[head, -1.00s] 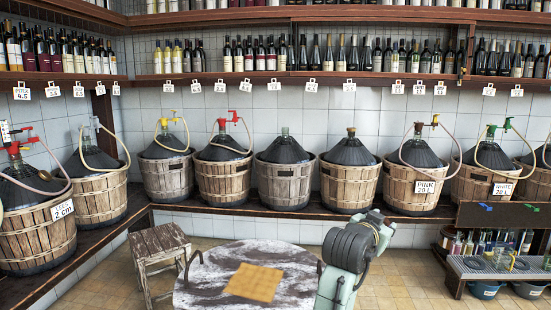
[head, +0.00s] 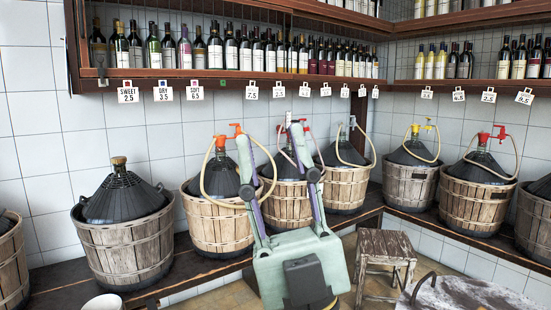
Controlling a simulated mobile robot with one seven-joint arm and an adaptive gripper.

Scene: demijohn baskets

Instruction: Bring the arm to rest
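My gripper (head: 268,133) rises in the middle of the head view, with a pale green body low in the picture and two long jointed fingers pointing up and away. The fingers stand well apart, and I see nothing held between them. Behind them are a demijohn basket with an orange tap (head: 222,222) and one with a red tap (head: 287,203). The fingers overlap these in the picture, and I cannot tell the distance. Most of the rest of my arm is out of view or hidden.
A wooden stool (head: 386,250) stands right of my gripper. A grey worn tabletop (head: 455,294) is at the lower right. Several demijohn baskets line the wooden bench, including a corked one (head: 124,247) at left. Bottles fill the shelf (head: 235,75) above.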

